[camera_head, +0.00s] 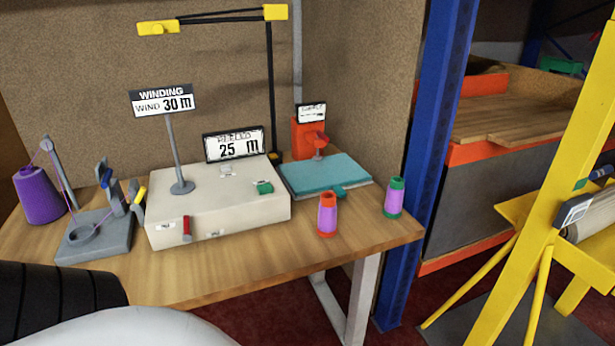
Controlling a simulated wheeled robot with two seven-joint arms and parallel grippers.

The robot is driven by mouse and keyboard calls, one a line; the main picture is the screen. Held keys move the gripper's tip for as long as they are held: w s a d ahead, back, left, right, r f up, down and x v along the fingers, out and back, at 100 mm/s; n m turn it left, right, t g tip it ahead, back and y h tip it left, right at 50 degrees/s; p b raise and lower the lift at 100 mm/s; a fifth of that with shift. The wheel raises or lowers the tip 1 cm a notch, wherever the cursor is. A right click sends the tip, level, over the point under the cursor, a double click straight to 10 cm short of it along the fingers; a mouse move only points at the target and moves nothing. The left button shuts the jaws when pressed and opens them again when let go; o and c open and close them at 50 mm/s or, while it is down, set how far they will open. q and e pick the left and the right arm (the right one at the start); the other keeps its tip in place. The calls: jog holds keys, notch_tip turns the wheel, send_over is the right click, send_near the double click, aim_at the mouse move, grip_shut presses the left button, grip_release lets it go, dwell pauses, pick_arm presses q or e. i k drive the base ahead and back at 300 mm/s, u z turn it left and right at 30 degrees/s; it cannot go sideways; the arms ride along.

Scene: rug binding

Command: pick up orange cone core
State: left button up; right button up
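The orange cone core (327,215) stands upright on the front right part of the wooden table. Its top rim and base are orange, and purple thread is wound around its middle. A similar cone with a green top and base (394,198) stands to its right and a little farther back, near the table's right edge. The two cones are apart. Neither of my grippers shows in the head view.
A cream winding machine (220,222) with a "WIND 30 m" sign (162,100) fills the table's middle. A teal pad (325,175) lies behind the orange cone. A purple thread cone (40,195) stands at left. A blue post (430,150) rises just beyond the right edge.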

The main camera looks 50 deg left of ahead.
aim_at(327, 225)
jog(key=u, duration=1.25)
